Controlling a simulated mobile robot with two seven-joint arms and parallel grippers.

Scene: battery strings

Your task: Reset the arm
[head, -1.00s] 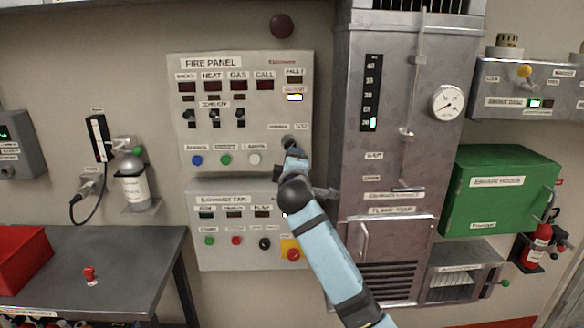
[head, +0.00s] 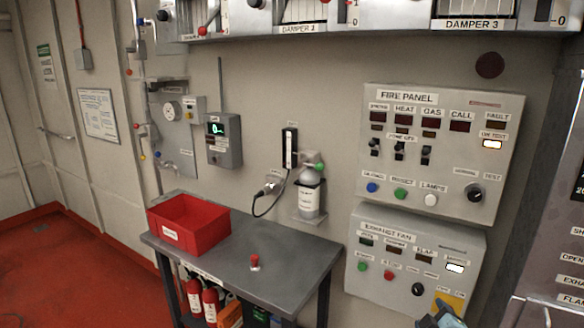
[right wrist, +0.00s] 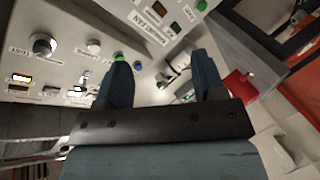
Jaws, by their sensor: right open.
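My right gripper (head: 442,314) shows only in part at the bottom edge of the head view, in front of the lower right corner of the exhaust fan panel (head: 372,288). In the right wrist view its two dark blue fingers (right wrist: 163,78) stand apart with nothing held between them. The fire panel (head: 450,100) is above, with its black rotary knob (head: 474,193) clear of the gripper. The knob also shows in the right wrist view (right wrist: 43,44). My left gripper is in neither view.
A grey table (head: 285,278) carries a red bin (head: 190,222) and a small red knob-like object (head: 255,262). A small white cylinder (head: 309,197) hangs on the wall. A metal cabinet (head: 556,240) stands at the right edge. Red floor (head: 60,270) lies open at left.

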